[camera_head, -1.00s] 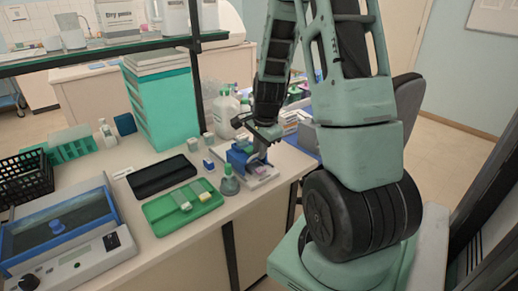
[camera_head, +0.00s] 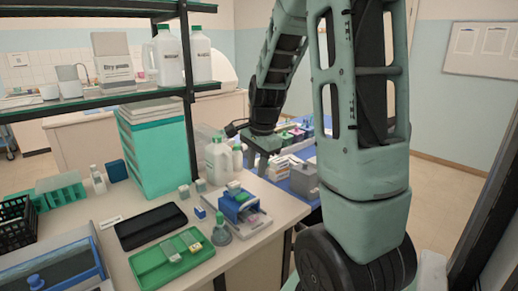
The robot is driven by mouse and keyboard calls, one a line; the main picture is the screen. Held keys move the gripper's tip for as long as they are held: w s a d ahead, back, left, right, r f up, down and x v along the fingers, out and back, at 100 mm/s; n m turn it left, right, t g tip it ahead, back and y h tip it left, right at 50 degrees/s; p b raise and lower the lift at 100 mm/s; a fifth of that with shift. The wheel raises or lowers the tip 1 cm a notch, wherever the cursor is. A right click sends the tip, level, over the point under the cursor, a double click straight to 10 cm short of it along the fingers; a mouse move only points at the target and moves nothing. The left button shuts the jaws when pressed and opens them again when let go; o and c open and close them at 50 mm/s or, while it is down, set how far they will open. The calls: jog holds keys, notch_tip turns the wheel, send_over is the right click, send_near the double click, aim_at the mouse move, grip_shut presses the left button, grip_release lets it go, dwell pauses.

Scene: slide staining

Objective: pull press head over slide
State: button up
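The press (camera_head: 237,208) is a small blue device on a pale base at the right part of the bench, with a light grey-green block on top. A pinkish piece (camera_head: 253,218) shows on its base; I cannot make out a slide under the head. My gripper (camera_head: 267,158) hangs above and to the right of the press, apart from it. Its fingers are small and dark, and I cannot tell whether they are open or shut. Nothing is seen held in it.
A green tray (camera_head: 150,269) with small pieces lies left of the press, beside a black tray (camera_head: 140,228). White bottles (camera_head: 216,162) stand behind. A blue mat (camera_head: 304,184) with a grey box (camera_head: 304,181) lies to the right.

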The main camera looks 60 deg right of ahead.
jog(key=r, duration=0.3)
jog(key=s+r, duration=0.1)
jog(key=r, duration=0.1)
jog(key=shift+a+r, duration=0.1)
jog(key=shift+r, duration=0.1)
dwell(0.3)
jog(key=w+a+f+n+y, duration=0.1)
jog(key=a+f+n, duration=0.1)
jog(key=a+n, duration=0.75)
jog(key=w+a+f+n, duration=0.1)
jog(key=a+n, duration=0.3)
jog(key=a, duration=1)
jog(key=s+a+f+n+g, duration=0.2)
jog(key=s+a+f+n, duration=0.2)
jog(key=s+a+n, duration=1.1)
jog(key=shift+s+a+f, duration=0.15)
jog(key=shift+a, duration=0.65)
